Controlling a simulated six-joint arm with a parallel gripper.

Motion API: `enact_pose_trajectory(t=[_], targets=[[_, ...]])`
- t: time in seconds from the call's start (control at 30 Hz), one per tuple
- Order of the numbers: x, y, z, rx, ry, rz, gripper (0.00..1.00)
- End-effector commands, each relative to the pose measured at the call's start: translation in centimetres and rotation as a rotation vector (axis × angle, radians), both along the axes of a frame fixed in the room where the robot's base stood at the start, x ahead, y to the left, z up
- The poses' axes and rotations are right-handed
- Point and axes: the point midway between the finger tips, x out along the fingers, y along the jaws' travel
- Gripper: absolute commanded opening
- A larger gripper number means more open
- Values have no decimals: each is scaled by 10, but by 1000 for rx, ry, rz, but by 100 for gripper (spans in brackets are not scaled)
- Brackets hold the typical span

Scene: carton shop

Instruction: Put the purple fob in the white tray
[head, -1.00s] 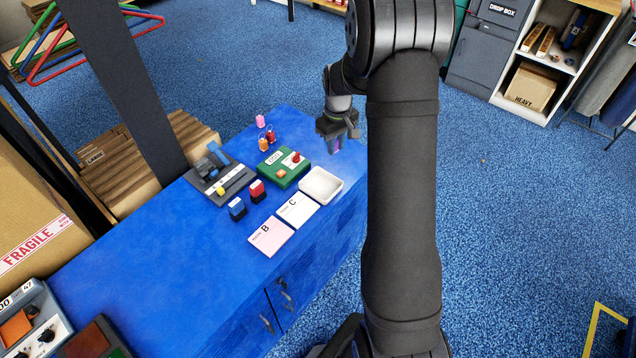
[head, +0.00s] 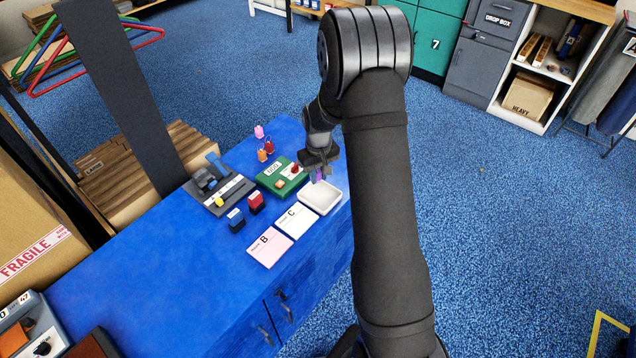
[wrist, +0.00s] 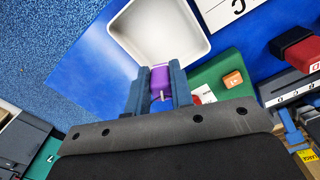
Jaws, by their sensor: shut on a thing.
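My gripper (head: 317,174) is shut on the purple fob (wrist: 160,81). In the wrist view the fob sits between the two blue-grey fingers, with a small pale bit at its lower part. In the head view only a little purple shows below the gripper. The white tray (head: 332,198) is a shallow, empty, open dish near the table's right edge. The gripper and fob are at the tray's far side, above the table. In the wrist view the fob's tip overlaps the near rim of the tray (wrist: 199,51); I cannot tell its exact height.
A green block (head: 268,183) with a red knob stands left of the tray. Cards marked C (head: 296,220) and B (head: 268,247) lie in front. A red stamp (head: 256,202), a blue stamp (head: 235,220) and pink and orange fobs (head: 259,131) (head: 262,155) are further left and back.

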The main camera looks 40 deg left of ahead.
Motion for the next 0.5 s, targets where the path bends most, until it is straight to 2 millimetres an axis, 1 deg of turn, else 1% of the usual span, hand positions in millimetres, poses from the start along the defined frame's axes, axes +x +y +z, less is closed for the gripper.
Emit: enact_pose_trajectory(t=[0.13, 0.33, 0.4, 0.5], targets=[[-1, 2, -9, -1, 0, 0, 0], [-1, 2, -38, -1, 2, 0, 0], [0, 2, -41, 1, 0, 0, 0], [0, 2, -41, 2, -1, 0, 0]])
